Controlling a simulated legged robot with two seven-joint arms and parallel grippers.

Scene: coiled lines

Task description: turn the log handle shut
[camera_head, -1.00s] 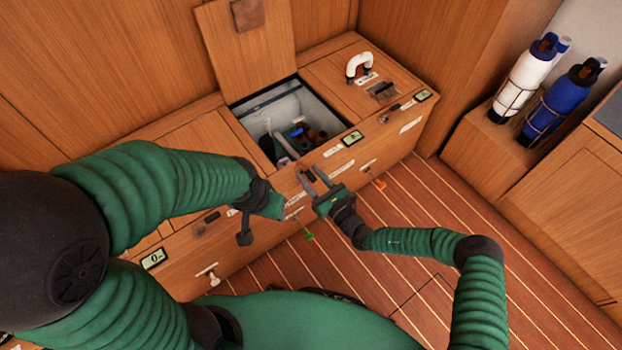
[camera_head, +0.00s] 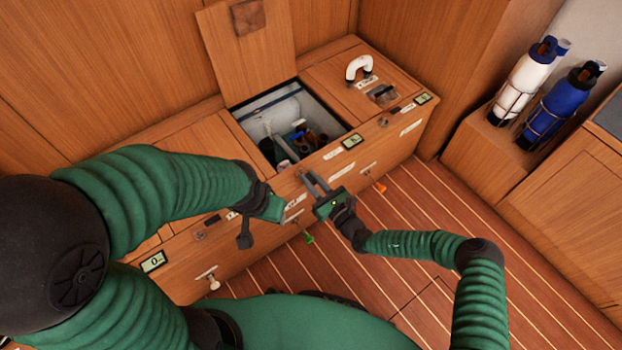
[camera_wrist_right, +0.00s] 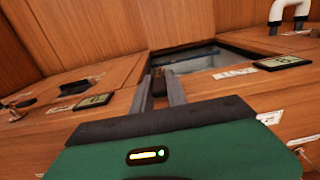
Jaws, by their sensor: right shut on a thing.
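My right gripper (camera_head: 312,180) is at the upper front edge of the wooden locker, just below the open hatch. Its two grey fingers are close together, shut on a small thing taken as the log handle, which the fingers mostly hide. In the right wrist view the fingers (camera_wrist_right: 160,92) point forward at the locker, with a dark bit between them. I cannot read the labels or tell how far the handle is turned. My left gripper (camera_head: 257,212) hangs in front of the locker to the left, apart from the right one; its jaws are unclear.
The hatch (camera_head: 250,50) stands open over a bin (camera_head: 262,108) holding bottles and other items. A white curved pipe (camera_head: 358,66) is on the locker top. Floor at right is clear.

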